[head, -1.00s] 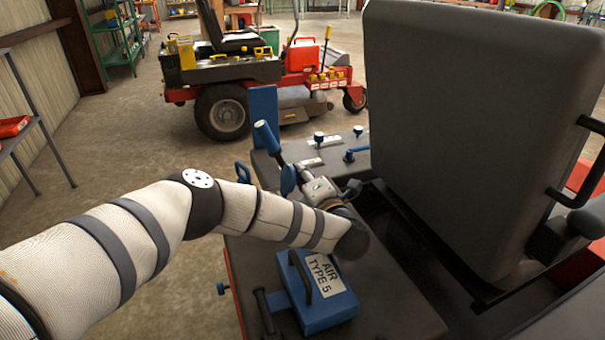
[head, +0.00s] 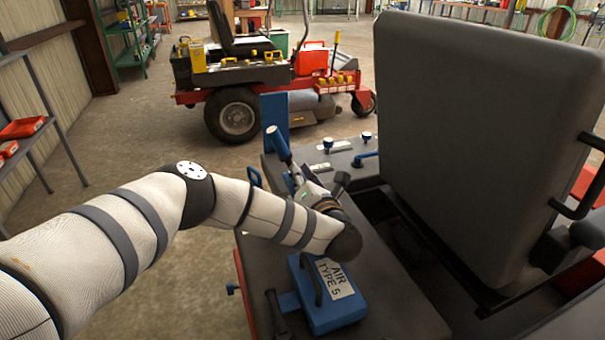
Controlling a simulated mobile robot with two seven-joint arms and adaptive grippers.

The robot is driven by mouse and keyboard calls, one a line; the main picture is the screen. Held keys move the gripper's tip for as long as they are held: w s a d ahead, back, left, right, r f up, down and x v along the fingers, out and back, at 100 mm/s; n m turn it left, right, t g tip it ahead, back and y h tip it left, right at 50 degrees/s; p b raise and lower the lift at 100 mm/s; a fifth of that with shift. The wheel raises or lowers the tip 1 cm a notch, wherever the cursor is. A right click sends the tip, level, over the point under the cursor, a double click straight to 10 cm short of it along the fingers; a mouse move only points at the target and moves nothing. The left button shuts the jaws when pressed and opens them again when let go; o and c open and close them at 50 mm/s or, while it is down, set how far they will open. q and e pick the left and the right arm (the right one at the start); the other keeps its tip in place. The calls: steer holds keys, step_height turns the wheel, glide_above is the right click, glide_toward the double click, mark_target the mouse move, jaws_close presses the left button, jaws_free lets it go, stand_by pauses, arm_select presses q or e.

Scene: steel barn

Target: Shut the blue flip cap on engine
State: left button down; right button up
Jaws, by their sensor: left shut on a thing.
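The blue flip cap (head: 297,174) is on the engine deck (head: 385,285), just left of my left gripper. It shows as a narrow blue piece at the foot of a blue lever (head: 280,145) with a pale round end, standing tilted up. My left gripper (head: 307,176) is at the cap, at the end of my white and grey arm. It is shut on the cap; its fingertips are small and partly hidden. My right gripper is out of view.
A blue box labelled AIR TYPE 5 (head: 325,305) stands on the deck below my forearm. A large dark seat back (head: 465,140) blocks the right side. Blue knobs and a handle (head: 366,157) are behind the gripper. A red mower (head: 265,85) stands farther back.

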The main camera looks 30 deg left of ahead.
arm_select(q)
steer(key=shift+s+d+f, duration=0.2)
steer(key=shift+f, duration=0.3)
steer(key=c, duration=1.7)
jaws_free()
steer(key=shift+d, duration=0.1)
steer(key=shift+r, duration=0.1)
steer(key=shift+w+a+r, duration=0.1)
steer(key=shift+a+r, duration=0.1)
steer(key=v, duration=0.7)
steer(key=shift+d, duration=0.15)
steer(key=shift+c, duration=0.3)
